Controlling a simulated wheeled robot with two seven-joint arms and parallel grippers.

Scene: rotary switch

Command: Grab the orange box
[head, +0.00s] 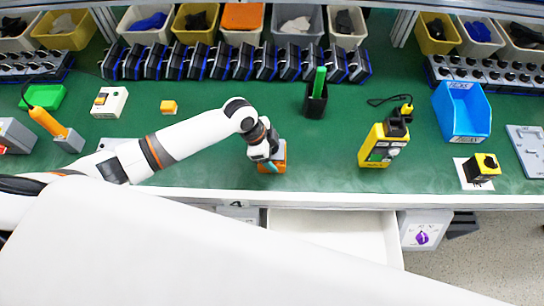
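A small orange box (279,165) with a teal patch on it sits near the front edge of the green worktop. My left arm reaches in from the left, and its gripper (267,158) points down at this box, covering its upper part. The fingertips overlap the box in the picture and are too small to show whether they are closed on it. A smaller orange-yellow block (168,107) lies further back to the left. My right gripper is not in view.
A black holder (315,104) with a green item stands behind right of the box. A yellow device (383,146), a blue bin (461,111) and a yellow-black switch box (481,169) stand to the right. An open white drawer (335,232) juts out below. Bins line the back.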

